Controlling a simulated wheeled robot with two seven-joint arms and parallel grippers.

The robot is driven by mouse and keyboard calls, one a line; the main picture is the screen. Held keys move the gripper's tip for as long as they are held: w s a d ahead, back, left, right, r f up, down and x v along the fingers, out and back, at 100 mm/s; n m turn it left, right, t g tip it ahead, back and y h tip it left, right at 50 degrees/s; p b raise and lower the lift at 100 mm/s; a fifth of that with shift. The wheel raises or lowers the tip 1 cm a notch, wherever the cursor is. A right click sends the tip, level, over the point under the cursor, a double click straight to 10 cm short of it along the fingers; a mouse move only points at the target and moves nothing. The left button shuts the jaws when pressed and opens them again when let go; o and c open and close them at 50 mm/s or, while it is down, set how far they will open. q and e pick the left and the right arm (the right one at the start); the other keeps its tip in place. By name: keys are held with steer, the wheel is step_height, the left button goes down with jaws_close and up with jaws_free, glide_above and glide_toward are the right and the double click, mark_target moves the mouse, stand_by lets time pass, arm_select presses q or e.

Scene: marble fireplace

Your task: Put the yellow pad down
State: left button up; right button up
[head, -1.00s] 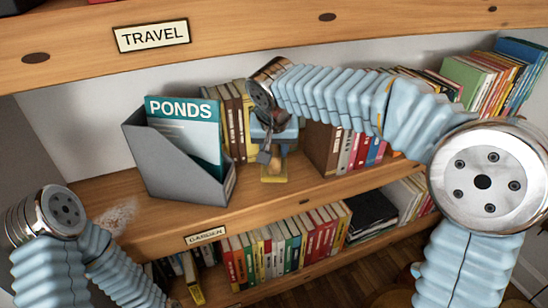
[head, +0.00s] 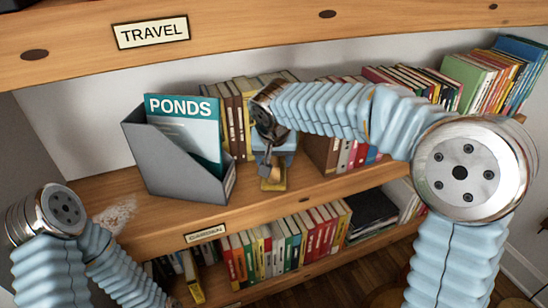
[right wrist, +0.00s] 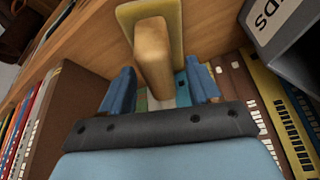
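The yellow pad (head: 274,187) is low under my right gripper (head: 268,165), at the middle shelf near its front edge. It has a flat yellow base and a tan block for a handle. In the right wrist view the flat base (right wrist: 175,25) is beyond the block (right wrist: 153,55). The block's near end lies between the two blue fingers of my right gripper (right wrist: 160,78). A gap shows beside the block at the right finger, so the fingers look open around it. The pad's underside is hidden. My left gripper is out of view.
A grey magazine file (head: 165,165) holding a PONDS booklet (head: 190,122) stands left of the pad. Books stand behind and to the right. The middle shelf (head: 245,203) is bare in front of the file, with a pale dusty patch (head: 115,213) at left.

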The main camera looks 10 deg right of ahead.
mark_target(274, 159)
steer(key=shift+r, duration=0.4)
steer(key=shift+s+a+r, duration=0.2)
steer(key=shift+s+r, duration=0.7)
steer(key=shift+r, duration=0.2)
steer(key=s+a+b, duration=0.2)
steer(key=s, duration=0.9)
steer(key=shift+s+a, duration=0.1)
